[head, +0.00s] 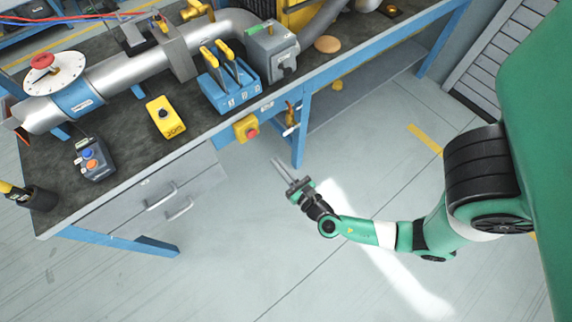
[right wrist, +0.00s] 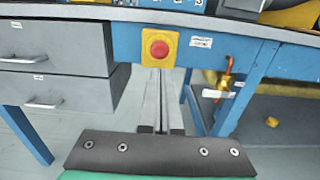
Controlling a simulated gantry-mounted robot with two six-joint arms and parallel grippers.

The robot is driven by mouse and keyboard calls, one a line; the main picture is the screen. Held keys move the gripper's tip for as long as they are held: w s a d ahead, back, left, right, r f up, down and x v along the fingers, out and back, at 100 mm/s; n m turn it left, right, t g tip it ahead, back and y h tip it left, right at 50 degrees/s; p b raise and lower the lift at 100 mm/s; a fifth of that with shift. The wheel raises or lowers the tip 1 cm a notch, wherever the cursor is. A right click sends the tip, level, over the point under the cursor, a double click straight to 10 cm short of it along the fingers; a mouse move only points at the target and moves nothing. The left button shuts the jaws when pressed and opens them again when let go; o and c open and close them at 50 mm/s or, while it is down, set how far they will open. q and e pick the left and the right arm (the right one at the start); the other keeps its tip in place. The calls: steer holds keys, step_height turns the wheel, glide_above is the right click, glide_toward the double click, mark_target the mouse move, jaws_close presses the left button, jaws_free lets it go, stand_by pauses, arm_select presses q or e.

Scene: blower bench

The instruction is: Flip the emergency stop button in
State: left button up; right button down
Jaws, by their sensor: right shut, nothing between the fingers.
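The emergency stop is a red round button on a yellow box (head: 246,128), fixed to the blue front edge of the bench. In the right wrist view the red button (right wrist: 159,49) is straight beyond my fingertips, in the upper middle. My right gripper (head: 276,168) is shut and empty, in front of the bench and below the button in the head view. In the right wrist view its two fingers (right wrist: 158,80) lie side by side, pointing at the yellow box. A gap between them and the button shows in the head view. My left gripper is not in view.
The bench (head: 130,133) carries a yellow button box (head: 165,117), a blue lever unit (head: 228,86) and a grey control box (head: 93,160). Drawers (right wrist: 52,49) are at left. The floor in front is clear.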

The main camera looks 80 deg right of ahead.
steer(key=v, duration=0.3)
stand_by(0.6)
